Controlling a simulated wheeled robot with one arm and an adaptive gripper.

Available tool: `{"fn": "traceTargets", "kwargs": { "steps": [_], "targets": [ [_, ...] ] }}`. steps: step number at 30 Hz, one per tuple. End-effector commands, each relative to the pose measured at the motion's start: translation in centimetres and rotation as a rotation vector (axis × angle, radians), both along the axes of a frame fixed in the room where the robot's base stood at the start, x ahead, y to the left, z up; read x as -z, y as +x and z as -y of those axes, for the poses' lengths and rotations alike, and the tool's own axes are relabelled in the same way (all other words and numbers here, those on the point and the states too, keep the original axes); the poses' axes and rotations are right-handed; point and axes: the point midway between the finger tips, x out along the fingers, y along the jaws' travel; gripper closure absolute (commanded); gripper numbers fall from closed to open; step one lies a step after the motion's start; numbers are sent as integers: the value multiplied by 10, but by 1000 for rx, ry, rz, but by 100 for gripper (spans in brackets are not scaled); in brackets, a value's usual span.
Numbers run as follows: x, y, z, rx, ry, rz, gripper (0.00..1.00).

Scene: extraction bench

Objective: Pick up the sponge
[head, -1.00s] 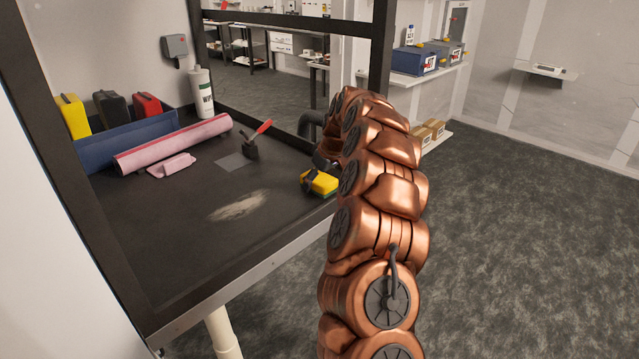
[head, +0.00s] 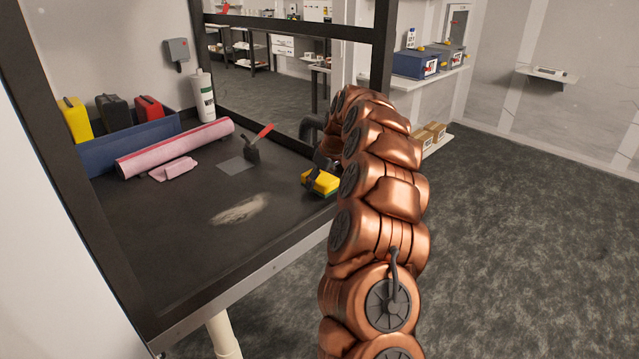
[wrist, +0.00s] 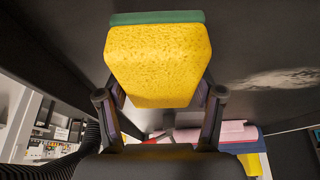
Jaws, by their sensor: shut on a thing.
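The sponge (head: 321,181) is yellow with a dark green layer. It is at the right front edge area of the black bench top (head: 165,245) in the head view, beside my arm. In the wrist view the sponge (wrist: 160,62) is large and close, with its green layer along the top of the picture. My gripper (wrist: 160,95) has one finger on each side of the sponge and is shut on it. In the head view my gripper (head: 316,177) is small and partly hidden by my arm. I cannot tell whether the sponge touches the bench.
A pale powder smear (head: 240,209) lies on the bench. Behind it are a red-handled brush (head: 254,150), a grey square (head: 237,166), a pink cloth (head: 174,169), a pink roll (head: 175,147), a blue bin (head: 98,156) and a white bottle (head: 203,97). Dark frame posts border the bench.

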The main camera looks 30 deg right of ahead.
Motion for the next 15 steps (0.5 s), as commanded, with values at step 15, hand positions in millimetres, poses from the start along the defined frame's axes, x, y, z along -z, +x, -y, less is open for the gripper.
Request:
{"fn": "traceTargets", "kwargs": {
  "steps": [15],
  "targets": [
    [-75,1,1,2,-2,5,63]
  ]
}}
